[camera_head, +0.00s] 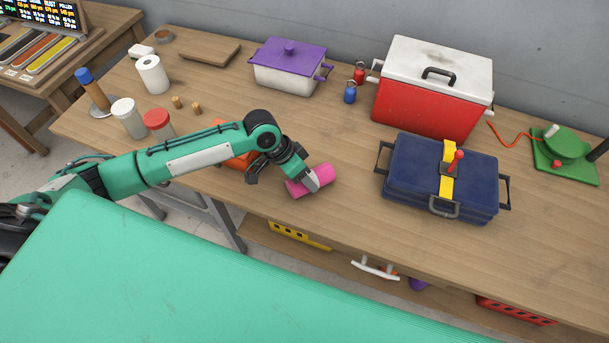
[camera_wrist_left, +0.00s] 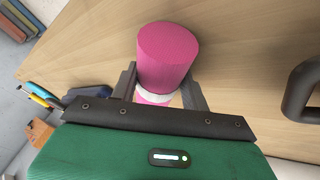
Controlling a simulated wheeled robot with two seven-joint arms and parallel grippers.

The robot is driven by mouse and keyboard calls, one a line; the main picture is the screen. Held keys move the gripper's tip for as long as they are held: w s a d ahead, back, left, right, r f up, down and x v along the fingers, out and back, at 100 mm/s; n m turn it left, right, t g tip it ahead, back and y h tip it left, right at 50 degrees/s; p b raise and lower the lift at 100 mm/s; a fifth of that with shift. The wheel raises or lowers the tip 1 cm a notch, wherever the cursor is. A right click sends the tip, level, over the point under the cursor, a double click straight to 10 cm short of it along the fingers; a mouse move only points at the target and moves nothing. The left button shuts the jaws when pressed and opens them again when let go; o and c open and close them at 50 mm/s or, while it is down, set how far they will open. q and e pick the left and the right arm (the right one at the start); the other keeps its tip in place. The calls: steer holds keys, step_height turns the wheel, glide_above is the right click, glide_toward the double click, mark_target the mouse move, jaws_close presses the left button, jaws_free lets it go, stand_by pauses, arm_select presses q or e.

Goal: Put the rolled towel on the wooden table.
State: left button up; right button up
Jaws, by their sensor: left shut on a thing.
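The rolled towel is a pink cylinder (camera_head: 322,176) at the front edge area of the wooden table (camera_head: 345,135) in the head view. My left gripper (camera_head: 311,180) is shut around it, with a finger across its side. In the left wrist view the pink towel (camera_wrist_left: 167,58) stands between the two fingers (camera_wrist_left: 160,95), with a white band around it near the gripper. The towel is at or just above the tabletop; I cannot tell whether it touches. My right gripper is in neither view.
A navy toolbox (camera_head: 430,175) with a yellow strap lies right of the towel. An orange object (camera_head: 238,159) sits partly behind my left arm. A red cooler (camera_head: 425,100) and a purple-lidded pot (camera_head: 286,72) stand behind.

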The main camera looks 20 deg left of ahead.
arm_select(q)
steer(key=o, duration=1.1)
steer(key=b+v, duration=0.1)
steer(key=v, duration=1.3)
steer(key=shift+d, duration=0.1)
steer(key=shift+c, duration=0.3)
jaws_close()
stand_by(0.5)
